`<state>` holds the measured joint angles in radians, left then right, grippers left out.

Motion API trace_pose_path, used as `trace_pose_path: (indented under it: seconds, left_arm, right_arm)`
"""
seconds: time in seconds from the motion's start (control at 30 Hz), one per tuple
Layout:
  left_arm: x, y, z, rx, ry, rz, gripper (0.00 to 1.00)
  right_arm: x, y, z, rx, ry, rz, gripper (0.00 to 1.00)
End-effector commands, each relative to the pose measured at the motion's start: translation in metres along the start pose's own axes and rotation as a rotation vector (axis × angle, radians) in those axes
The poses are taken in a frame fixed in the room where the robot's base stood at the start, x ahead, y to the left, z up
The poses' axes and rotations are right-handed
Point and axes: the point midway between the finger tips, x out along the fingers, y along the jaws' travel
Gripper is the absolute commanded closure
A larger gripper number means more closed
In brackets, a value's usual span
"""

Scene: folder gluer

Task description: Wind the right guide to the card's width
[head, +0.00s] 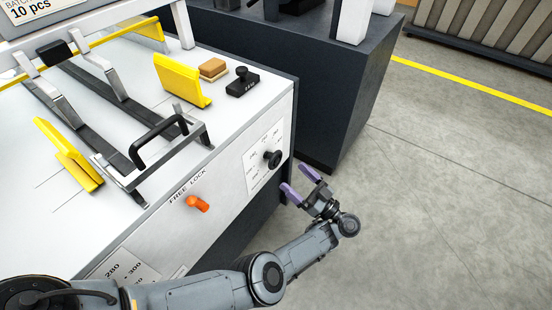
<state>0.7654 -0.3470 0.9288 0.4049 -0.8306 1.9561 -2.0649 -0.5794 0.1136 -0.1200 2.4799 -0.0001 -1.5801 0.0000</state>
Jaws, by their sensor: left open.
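A yellow guide plate (180,80) stands upright on the right of the white machine top, and another yellow plate (68,153) stands nearer on the left. A round black knob (272,158) sits on a scale plate on the machine's front panel. Left of it is an orange lever (198,203) under the words FREE LOCK. My left gripper (293,178) has two purple fingers, spread apart and empty. In the picture it is just below and right of the knob, apart from it. My right gripper is not in view.
A brown block or card stack (213,68) and a black-handled item (242,82) lie on the machine top. A black handle on a metal frame (158,140) stands near the front edge. A dark cabinet (340,90) is behind. The floor at right is clear.

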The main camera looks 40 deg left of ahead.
Motion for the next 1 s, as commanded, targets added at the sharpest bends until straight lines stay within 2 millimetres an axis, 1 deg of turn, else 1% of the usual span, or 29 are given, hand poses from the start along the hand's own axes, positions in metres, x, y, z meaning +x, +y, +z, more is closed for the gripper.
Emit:
trace_pose_path:
  seconds: [0.03,0.2,0.4,0.5,0.7,1.0]
  left_arm:
    - [0.010,-0.001,-0.002,0.000,0.004,-0.002,0.04]
    - [0.038,-0.001,-0.002,0.000,0.005,-0.002,0.04]
    - [0.067,0.000,-0.001,-0.001,0.006,-0.001,0.04]
    - [0.078,0.000,-0.001,-0.002,0.005,0.000,0.04]
    - [0.090,0.000,-0.001,-0.001,0.004,0.000,0.04]
    - [0.092,0.000,-0.001,-0.001,0.005,0.001,0.04]
  right_arm:
    - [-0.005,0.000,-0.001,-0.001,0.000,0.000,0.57]
    - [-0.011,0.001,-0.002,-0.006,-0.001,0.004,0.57]
    - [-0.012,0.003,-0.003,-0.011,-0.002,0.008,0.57]
    - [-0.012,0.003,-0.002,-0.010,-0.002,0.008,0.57]
    - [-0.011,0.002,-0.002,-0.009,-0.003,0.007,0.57]
    - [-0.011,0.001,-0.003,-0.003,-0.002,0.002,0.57]
